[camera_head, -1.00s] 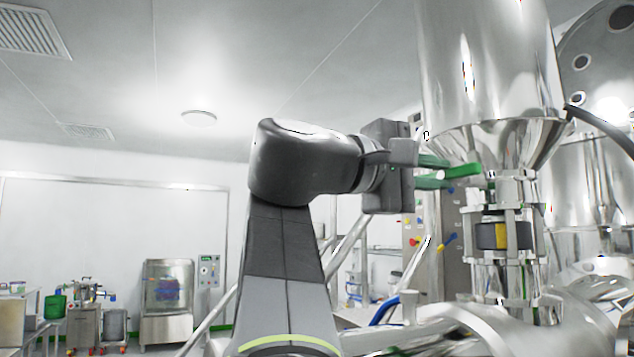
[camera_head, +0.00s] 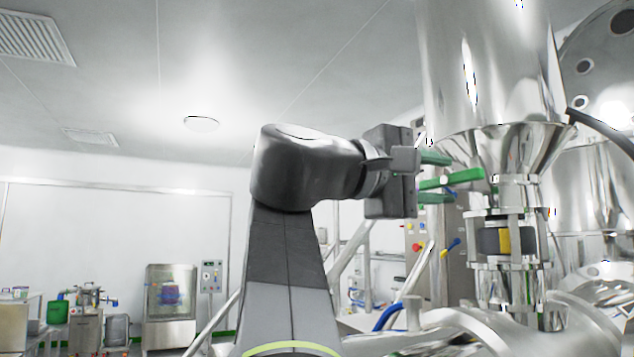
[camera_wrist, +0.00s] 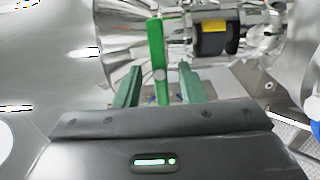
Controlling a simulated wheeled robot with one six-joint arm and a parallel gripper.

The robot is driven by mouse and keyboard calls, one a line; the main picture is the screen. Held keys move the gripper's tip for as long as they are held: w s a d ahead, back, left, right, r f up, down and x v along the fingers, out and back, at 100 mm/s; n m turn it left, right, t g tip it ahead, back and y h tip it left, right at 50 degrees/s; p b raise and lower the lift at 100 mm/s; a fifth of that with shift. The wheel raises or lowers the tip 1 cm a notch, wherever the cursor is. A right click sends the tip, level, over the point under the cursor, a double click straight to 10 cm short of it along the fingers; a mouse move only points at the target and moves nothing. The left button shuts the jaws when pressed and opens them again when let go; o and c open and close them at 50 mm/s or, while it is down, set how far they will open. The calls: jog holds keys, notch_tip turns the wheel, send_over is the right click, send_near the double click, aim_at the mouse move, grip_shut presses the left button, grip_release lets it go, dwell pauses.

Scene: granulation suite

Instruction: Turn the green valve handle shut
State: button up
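The green valve handle (camera_head: 470,175) sticks out to the left from the steel valve under the hopper, roughly level and across the upright pipe. My gripper (camera_head: 446,178) is open, with one dark green finger above the handle and one below it. In the wrist view the handle (camera_wrist: 157,42) stands between the two fingers of my gripper (camera_wrist: 159,68), with a visible gap on each side. The handle's joint with the valve is partly hidden by shiny metal.
The hopper (camera_head: 490,70) is above the handle. A black and yellow actuator (camera_head: 493,240) sits on the pipe below it. A control panel (camera_head: 420,235) stands behind. The space left of my arm is open.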

jog(key=b+v, duration=0.2)
jog(key=v, duration=1.1)
jog(key=shift+s+a, duration=0.2)
jog(key=shift+a, duration=0.15)
jog(key=shift+f, duration=0.1)
jog(key=shift+d, duration=0.1)
dwell(0.4)
jog(key=shift+p+x, duration=0.8)
jog(key=shift+x, duration=5)
